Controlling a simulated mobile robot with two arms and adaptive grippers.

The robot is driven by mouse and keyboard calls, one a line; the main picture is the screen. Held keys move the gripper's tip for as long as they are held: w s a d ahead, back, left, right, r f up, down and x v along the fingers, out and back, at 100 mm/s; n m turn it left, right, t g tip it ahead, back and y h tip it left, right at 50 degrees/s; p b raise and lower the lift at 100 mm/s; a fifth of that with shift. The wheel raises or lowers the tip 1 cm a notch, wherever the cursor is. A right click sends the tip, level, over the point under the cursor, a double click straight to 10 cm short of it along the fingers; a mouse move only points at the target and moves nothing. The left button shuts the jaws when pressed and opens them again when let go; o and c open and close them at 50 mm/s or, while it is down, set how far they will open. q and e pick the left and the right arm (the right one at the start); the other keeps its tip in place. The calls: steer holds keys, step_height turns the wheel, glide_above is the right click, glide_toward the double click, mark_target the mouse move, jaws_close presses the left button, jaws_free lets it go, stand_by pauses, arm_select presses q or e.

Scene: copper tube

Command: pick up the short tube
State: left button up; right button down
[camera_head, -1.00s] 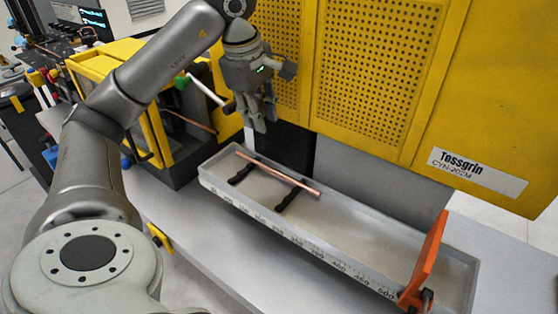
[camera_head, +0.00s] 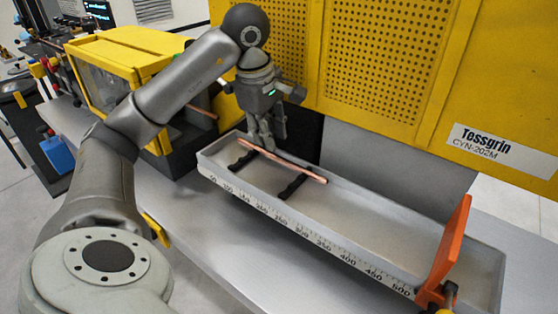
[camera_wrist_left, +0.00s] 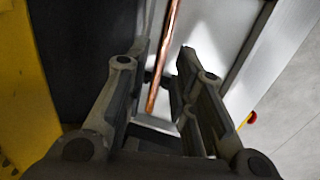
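The copper tube (camera_head: 300,167) lies across two dark supports in the long grey measuring tray (camera_head: 385,222). My left gripper (camera_head: 267,147) points down over the far-left part of the tray, close to the tube's left portion. In the left wrist view its two fingers (camera_wrist_left: 162,65) are apart, and the tube (camera_wrist_left: 165,50) shows in the gap beyond them. I cannot tell whether the fingers touch the tube. My right gripper is not in view.
A yellow machine with a perforated panel (camera_head: 385,60) stands close behind the tray. An orange stop plate (camera_head: 450,250) rises at the tray's right end. A yellow-framed box (camera_head: 110,75) stands at left. The tray's right half is bare.

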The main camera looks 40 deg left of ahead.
mark_target(273, 154)
arm_select(q)
steer(key=shift+p+x, duration=0.45)
steer(key=shift+x, duration=2.15)
steer(key=shift+s+d, duration=0.1)
steer(key=shift+s, duration=0.1)
jaws_close()
